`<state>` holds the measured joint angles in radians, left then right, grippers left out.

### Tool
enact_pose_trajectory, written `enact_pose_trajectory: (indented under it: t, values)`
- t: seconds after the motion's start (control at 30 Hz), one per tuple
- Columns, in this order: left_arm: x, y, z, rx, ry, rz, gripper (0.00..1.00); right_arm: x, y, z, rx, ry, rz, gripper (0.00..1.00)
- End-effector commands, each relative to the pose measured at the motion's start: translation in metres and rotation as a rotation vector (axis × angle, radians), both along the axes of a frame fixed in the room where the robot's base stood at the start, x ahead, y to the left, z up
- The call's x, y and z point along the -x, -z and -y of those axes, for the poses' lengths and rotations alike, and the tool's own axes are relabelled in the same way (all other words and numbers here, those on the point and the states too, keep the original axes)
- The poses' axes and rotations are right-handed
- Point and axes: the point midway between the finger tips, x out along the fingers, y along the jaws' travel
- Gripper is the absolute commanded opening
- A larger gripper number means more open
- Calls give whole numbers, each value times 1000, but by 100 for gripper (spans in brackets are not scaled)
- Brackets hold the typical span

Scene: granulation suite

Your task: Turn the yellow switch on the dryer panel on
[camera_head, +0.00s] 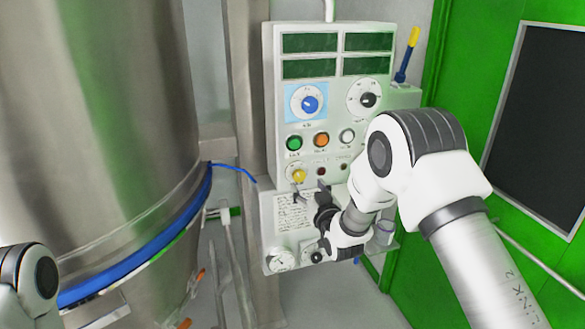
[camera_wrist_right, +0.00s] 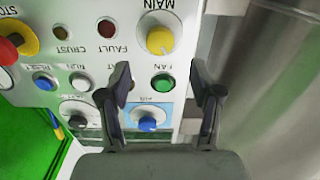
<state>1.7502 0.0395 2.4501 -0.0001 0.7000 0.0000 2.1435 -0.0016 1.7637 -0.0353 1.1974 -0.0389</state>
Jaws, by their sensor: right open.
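The yellow switch (camera_head: 298,176) is a small yellow knob at the lower left of the light grey dryer panel (camera_head: 270,110), below the green button. In the right wrist view the yellow switch (camera_wrist_right: 158,40) sits on a white dial labelled MAIN, beyond the fingertips. My right gripper (camera_head: 310,190) is in front of the panel, just below and right of the switch in the head view. In the right wrist view its two fingers (camera_wrist_right: 163,82) are spread apart with nothing between them. Only part of my left arm shows at the lower left; its gripper is out of view.
A green button (camera_head: 294,143), an orange button (camera_head: 321,139) and a white button (camera_head: 347,136) sit above the switch. A blue knob (camera_head: 309,104) and black knob (camera_head: 368,100) are higher. A large steel vessel (camera_head: 95,120) stands left; a red-yellow stop button (camera_wrist_right: 14,42) shows too.

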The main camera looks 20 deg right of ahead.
Motion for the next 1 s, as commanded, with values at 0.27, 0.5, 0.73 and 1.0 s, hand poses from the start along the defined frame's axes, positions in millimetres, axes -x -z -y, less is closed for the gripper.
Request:
enact_pose_trajectory:
  t: [0.27,0.5,0.73,1.0]
  values:
    - [0,-18,0,0,-1,0,46,-47,0,-2,0,-1,-3,64]
    - [0,-23,0,0,-1,0,46,-73,3,-3,-1,0,-4,64]
    - [0,-22,0,0,0,0,46,-74,4,-3,-1,0,-6,61]
    - [0,-22,0,0,-1,0,46,-74,4,-3,0,-1,-6,3]
